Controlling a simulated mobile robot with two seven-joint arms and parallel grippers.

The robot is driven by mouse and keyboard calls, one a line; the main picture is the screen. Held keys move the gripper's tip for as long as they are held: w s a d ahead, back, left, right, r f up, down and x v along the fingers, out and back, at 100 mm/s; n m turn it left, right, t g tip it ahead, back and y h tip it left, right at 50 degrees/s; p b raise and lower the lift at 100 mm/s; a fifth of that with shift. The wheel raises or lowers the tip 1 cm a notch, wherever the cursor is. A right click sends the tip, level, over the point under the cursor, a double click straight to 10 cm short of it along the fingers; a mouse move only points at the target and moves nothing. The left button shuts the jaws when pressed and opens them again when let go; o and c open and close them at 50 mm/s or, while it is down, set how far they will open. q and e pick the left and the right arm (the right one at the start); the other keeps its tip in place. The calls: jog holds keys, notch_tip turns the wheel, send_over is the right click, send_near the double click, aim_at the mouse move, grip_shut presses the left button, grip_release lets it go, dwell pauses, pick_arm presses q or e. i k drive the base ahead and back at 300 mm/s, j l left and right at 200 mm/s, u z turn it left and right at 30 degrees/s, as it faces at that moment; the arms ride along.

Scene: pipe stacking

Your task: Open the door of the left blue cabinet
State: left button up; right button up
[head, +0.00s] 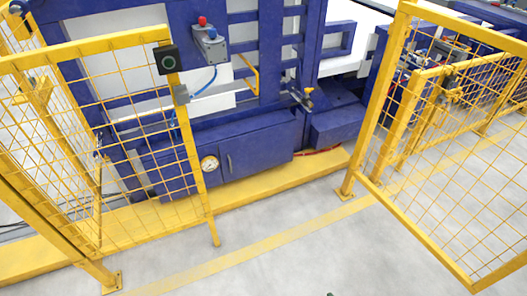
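A low blue cabinet (262,150) stands at the base of the large blue machine, in the middle of the head view. Its front looks shut, with a slim dark handle (229,165) near a round white gauge (209,163). The left part of the cabinet lies behind yellow mesh. Another blue box (336,125) sits to its right. Neither of my grippers is in view. A tiny dark tip at the bottom edge is too small to identify.
Yellow mesh fence panels stand at left (105,150) and right (450,170), with an opening between them. A yellow raised strip (270,190) runs along the machine's foot. Grey floor (270,262) in front is clear. A control box (209,42) has red and blue knobs.

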aim_at(248, 154)
jog(key=u, duration=0.6)
jog(key=i+l+u, duration=0.2)
jog(key=l+u, duration=0.2)
jog(key=i+l+u, duration=0.2)
jog(key=l+u, duration=0.2)
jog(key=i+l+u, duration=0.15)
jog(key=l, duration=0.45)
jog(key=i+l+u, duration=0.1)
jog(key=l, duration=0.5)
jog(key=i+l+u, duration=0.15)
jog(key=l, duration=0.45)
jog(key=k, duration=0.05)
